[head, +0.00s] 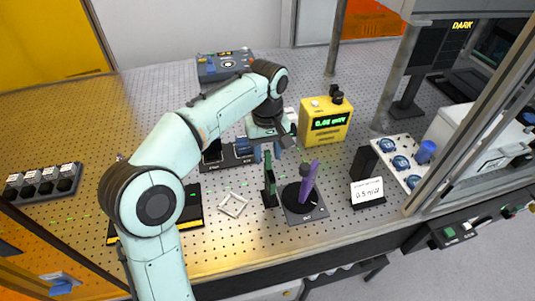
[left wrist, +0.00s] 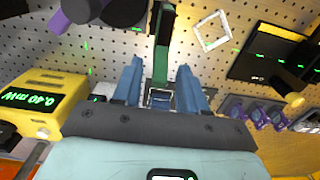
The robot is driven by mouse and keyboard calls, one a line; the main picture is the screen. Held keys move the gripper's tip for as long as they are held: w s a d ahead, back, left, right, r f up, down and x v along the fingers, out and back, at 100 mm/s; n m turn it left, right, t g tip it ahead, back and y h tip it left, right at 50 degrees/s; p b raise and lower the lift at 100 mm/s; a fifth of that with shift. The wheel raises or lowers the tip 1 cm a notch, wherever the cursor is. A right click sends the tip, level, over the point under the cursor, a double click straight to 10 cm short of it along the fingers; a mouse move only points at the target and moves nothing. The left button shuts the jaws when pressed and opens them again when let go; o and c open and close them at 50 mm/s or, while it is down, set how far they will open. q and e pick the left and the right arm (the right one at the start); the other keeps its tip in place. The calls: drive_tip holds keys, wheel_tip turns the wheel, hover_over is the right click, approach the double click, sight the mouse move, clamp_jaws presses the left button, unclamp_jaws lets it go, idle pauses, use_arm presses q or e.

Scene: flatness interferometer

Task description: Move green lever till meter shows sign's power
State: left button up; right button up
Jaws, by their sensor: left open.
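The green lever (head: 269,180) stands on a dark mount on the perforated table, and it also shows in the left wrist view (left wrist: 163,45). My left gripper (head: 267,153) is open, its blue fingers (left wrist: 160,78) on either side of the lever's near end, with gaps visible. The yellow meter (head: 330,134) has a green display that seems to read 0.40 mW in the left wrist view (left wrist: 48,108); its digits are hard to read in the head view. The white sign (head: 367,191) appears to read 0.5 mW. My right gripper is out of view.
A purple lever (head: 308,182) on a dark base stands just right of the green one. A white square frame (head: 232,205) lies to the left. A panel with blue knobs (head: 400,163) is at right. A blue-grey box (head: 224,65) stands behind.

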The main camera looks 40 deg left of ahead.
use_arm(q)
drive_tip(key=shift+f, duration=0.15)
clamp_jaws()
drive_tip(key=shift+s+d+f+t+y+b, duration=0.15)
drive_tip(key=shift+d+t+y+b, duration=0.2)
drive_tip(key=shift+b, duration=0.3)
drive_tip(key=shift+s, duration=0.15)
drive_tip(key=shift+s+d+r+y, duration=0.1)
drive_tip(key=shift+d+r+y, duration=0.05)
drive_tip(key=shift+r+y, duration=0.15)
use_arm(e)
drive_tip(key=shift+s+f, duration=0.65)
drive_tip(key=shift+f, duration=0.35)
use_arm(q)
unclamp_jaws()
